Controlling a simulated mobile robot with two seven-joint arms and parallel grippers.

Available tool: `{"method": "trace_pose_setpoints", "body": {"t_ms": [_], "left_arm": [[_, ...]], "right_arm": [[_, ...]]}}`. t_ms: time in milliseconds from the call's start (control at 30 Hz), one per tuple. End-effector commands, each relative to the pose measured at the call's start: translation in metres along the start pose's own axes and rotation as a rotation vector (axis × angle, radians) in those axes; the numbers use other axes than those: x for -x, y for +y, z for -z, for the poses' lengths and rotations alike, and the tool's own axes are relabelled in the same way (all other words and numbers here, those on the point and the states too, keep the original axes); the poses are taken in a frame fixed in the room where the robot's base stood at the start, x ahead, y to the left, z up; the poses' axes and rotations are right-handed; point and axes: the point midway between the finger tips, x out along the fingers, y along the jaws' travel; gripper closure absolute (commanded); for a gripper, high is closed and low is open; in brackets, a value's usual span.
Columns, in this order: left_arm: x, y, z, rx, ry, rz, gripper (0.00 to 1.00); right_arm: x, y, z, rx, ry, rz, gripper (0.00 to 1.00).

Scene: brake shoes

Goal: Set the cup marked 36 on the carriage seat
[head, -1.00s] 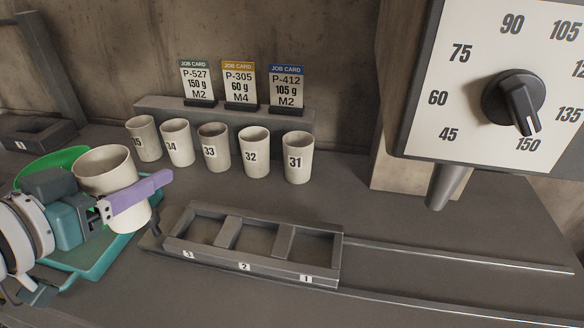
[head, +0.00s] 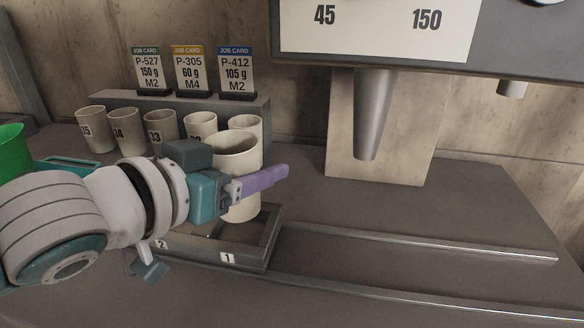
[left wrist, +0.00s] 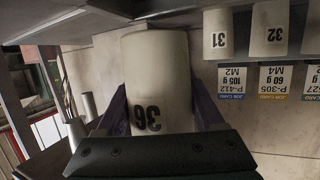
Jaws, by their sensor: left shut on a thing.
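The cup marked 36 (head: 236,147) is upright in my left gripper (head: 262,182); its number reads upside down in the left wrist view (left wrist: 148,118). The gripper's purple fingers are shut on the cup's sides. In the head view the cup appears over the right part of the dark carriage (head: 262,250), near the compartment labelled 1. Whether its base touches the seat is hard to tell. My left arm hides the carriage's left part. My right gripper is not in view.
Several numbered cups (head: 95,130) stand in a row behind, close to the held cup. Job cards (head: 235,70) stand on a ledge (head: 262,102). Rails (head: 430,240) run right from the carriage. A metal spout (head: 374,115) hangs under the dial panel (head: 375,30).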

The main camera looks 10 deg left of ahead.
Motion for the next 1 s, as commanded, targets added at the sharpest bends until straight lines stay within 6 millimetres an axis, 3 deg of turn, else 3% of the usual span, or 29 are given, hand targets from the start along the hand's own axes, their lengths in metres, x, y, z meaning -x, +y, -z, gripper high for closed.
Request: {"method": "trace_pose_setpoints", "body": {"t_ms": [267,667,700,933,1000], "left_arm": [[-0.011,0.001,-0.038,0.001,-0.002,0.0,0.92],[-0.013,0.001,-0.042,0.001,0.0,-0.001,0.92],[-0.013,0.001,-0.042,0.001,0.0,-0.001,0.29],[-0.013,0.001,-0.041,0.001,0.0,-0.001,0.03],[-0.013,0.001,-0.041,0.0,0.0,-0.001,0.0]], "right_arm": [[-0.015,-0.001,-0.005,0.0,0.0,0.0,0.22],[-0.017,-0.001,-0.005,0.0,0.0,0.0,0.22],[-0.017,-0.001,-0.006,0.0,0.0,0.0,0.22],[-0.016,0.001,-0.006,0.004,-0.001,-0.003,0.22],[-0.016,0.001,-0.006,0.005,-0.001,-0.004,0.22]]}}
